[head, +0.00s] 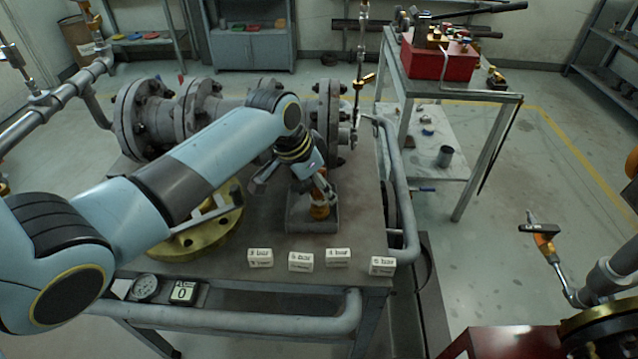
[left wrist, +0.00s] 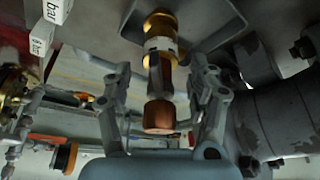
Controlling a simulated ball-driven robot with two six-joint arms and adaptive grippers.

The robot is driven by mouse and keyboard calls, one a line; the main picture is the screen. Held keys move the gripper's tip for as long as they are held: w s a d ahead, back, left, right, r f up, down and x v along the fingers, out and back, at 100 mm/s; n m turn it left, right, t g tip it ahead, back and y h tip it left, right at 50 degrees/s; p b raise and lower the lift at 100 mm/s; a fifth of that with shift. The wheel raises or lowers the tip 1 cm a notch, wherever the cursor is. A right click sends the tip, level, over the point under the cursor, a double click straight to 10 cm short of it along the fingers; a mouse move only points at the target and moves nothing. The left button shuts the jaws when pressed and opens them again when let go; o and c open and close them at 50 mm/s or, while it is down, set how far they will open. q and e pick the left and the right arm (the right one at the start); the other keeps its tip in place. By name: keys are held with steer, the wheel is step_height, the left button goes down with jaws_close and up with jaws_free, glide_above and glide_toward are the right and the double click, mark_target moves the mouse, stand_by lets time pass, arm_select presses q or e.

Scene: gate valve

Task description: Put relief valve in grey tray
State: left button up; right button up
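The relief valve (head: 320,209), a brass body with a pale band and a copper-coloured cap, stands roughly upright in the small grey tray (head: 300,228) on the workbench. My left gripper (head: 320,186) is over the tray at the valve's upper part. In the left wrist view, the relief valve (left wrist: 160,72) lies between the two spread fingers of my left gripper (left wrist: 158,82), with a visible gap on each side. The grey tray (left wrist: 212,38) shows there behind the valve's base. My right gripper is not in view.
Several white labelled blocks (head: 300,262) stand along the bench's front. A brass flange (head: 190,243) lies left of the tray, under my left arm. Large flanged pipework (head: 145,118) is behind. A red box (head: 438,62) sits on a side table (head: 455,90).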

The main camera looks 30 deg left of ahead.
arm_select(q)
steer(key=v, duration=1.2)
steer(key=shift+p, duration=0.4)
steer(key=shift+s+r, duration=0.1)
